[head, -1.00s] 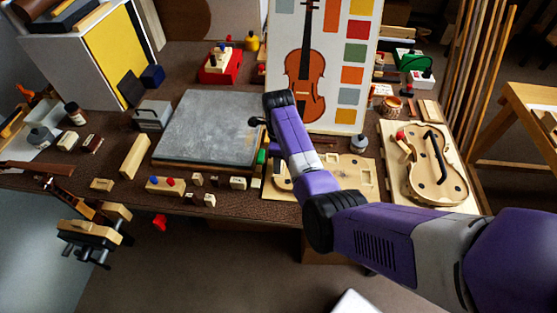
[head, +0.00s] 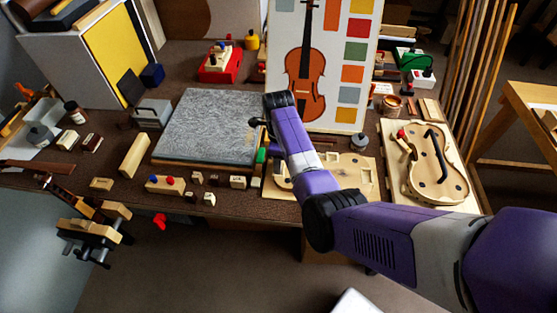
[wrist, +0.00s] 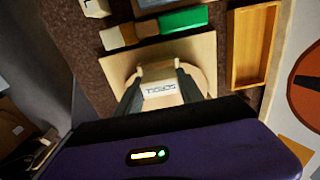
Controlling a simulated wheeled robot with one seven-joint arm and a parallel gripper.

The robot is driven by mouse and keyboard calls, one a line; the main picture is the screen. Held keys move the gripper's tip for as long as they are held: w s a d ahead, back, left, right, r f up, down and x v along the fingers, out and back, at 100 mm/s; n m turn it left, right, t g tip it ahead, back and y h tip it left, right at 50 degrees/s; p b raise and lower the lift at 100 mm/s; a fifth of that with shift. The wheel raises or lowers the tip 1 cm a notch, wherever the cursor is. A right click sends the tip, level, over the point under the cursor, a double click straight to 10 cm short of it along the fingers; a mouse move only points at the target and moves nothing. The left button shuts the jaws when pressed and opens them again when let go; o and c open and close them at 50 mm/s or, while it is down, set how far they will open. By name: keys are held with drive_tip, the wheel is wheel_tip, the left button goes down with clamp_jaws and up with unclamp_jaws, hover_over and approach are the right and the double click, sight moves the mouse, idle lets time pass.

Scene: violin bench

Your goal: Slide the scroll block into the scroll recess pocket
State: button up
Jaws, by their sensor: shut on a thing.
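In the wrist view my gripper (wrist: 157,80) is shut on the scroll block (wrist: 159,90), a pale block with "SCROLL" lettered on it. One dark finger is on each side of the block. The block is over a light wooden board (wrist: 203,48), which also shows in the head view (head: 366,178) partly behind my arm. The board has cut-out recesses in the head view. The scroll recess pocket is not clearly visible, and I cannot tell whether the block touches the board or sits in a pocket.
A violin-shaped form (head: 438,175) lies on the right. A violin chart (head: 345,50) stands behind.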

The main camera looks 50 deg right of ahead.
drive_tip(key=shift+f+b, duration=0.45)
drive_tip(key=shift+f, duration=0.3)
drive_tip(key=o, duration=1.4)
drive_tip(key=shift+r, duration=0.1)
wheel_tip(320, 180, up, 8)
drive_tip(key=shift+f, duration=0.15)
